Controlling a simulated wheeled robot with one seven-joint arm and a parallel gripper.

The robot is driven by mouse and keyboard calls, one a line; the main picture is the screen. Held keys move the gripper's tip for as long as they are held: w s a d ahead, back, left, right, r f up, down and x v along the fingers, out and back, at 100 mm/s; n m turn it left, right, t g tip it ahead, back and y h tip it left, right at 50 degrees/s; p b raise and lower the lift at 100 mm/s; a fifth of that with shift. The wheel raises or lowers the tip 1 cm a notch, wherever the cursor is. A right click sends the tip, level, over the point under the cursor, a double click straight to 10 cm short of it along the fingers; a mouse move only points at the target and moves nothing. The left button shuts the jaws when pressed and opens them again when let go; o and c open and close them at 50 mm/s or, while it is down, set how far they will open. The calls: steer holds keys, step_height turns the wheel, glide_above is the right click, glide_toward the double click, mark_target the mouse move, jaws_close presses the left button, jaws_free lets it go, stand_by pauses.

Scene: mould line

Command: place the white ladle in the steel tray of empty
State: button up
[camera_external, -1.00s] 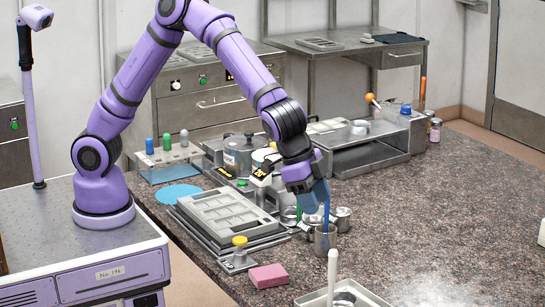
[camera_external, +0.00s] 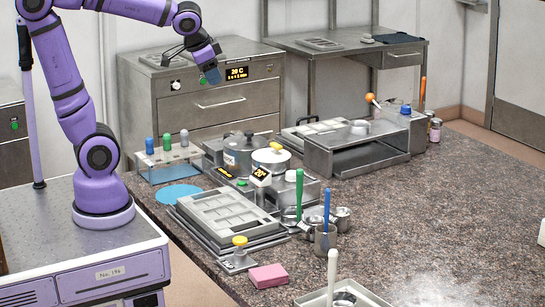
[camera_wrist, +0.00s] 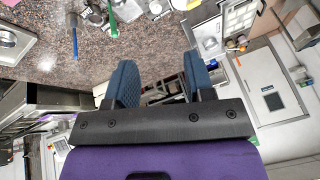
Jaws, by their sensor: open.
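The white ladle (camera_external: 332,268) stands with its handle upright at the front edge of the external view. Its bowl is in or over a pale shallow tray (camera_external: 312,299), cut off by the frame's lower edge. I cannot tell whether this tray is the steel tray of the task. My gripper (camera_external: 212,76) is raised at the back left, in front of the steel drawer cabinet, far from the white ladle. In the wrist view its two blue fingers (camera_wrist: 161,80) are apart with nothing between them.
A green ladle (camera_external: 299,195) and a blue ladle (camera_external: 326,212) stand by steel cups. A mould tray (camera_external: 222,212), a pink block (camera_external: 268,276), pots (camera_external: 272,160) and a steel stand (camera_external: 345,140) occupy the counter. The counter's right side is clear.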

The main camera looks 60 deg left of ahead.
steer(key=s+a+f+n+h, duration=0.1)
steer(key=s+a+n, duration=0.2)
steer(key=s+a, duration=0.7)
steer(key=shift+s+f, duration=0.4)
steer(key=shift+s, duration=0.3)
